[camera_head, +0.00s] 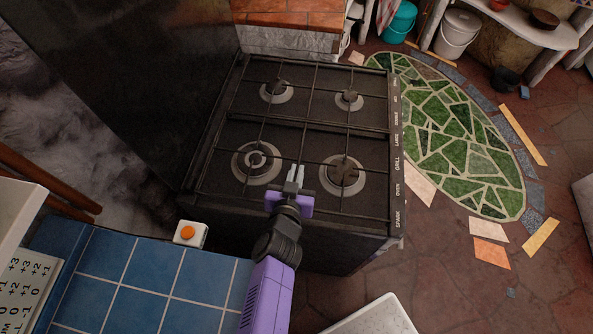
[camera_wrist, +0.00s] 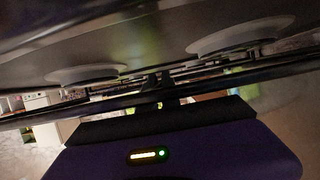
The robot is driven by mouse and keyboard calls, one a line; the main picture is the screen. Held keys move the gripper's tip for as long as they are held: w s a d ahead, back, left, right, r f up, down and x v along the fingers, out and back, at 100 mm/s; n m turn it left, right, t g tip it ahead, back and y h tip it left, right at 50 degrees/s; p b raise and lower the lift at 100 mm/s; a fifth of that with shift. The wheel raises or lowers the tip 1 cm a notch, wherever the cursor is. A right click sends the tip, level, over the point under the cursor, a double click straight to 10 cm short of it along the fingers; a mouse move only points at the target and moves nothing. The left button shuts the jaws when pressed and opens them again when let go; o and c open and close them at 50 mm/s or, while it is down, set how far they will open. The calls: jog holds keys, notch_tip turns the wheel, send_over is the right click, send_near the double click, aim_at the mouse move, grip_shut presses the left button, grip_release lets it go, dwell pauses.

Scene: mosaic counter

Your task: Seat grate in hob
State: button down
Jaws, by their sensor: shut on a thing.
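The black hob (camera_head: 374,165) tops a dark cooker and has two burners at the back and two in front. The dark wire grate (camera_head: 304,145) spans the front burners, its thin bars crossing over them. My gripper (camera_head: 295,178) is at the front middle of the hob, between the two front burners, shut on the grate. In the wrist view, my gripper (camera_wrist: 155,84) meets a dark bar, with pale burner discs beyond it. I cannot tell whether the grate rests fully in the hob or sits slightly raised.
A blue tiled counter (camera_head: 150,270) with an orange button on a white box (camera_head: 190,234) lies at the front left. A tall dark panel (camera_head: 130,80) stands left of the hob. Open floor with a green mosaic (camera_head: 450,140) lies to the right.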

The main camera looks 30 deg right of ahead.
jog(key=shift+f+b, duration=0.4)
jog(key=shift+f, duration=0.05)
dwell(0.8)
jog(key=c, duration=1.6)
grip_release()
jog(key=shift+o, duration=0.6)
jog(key=shift+f, duration=0.1)
notch_tip(320, 180, up, 20)
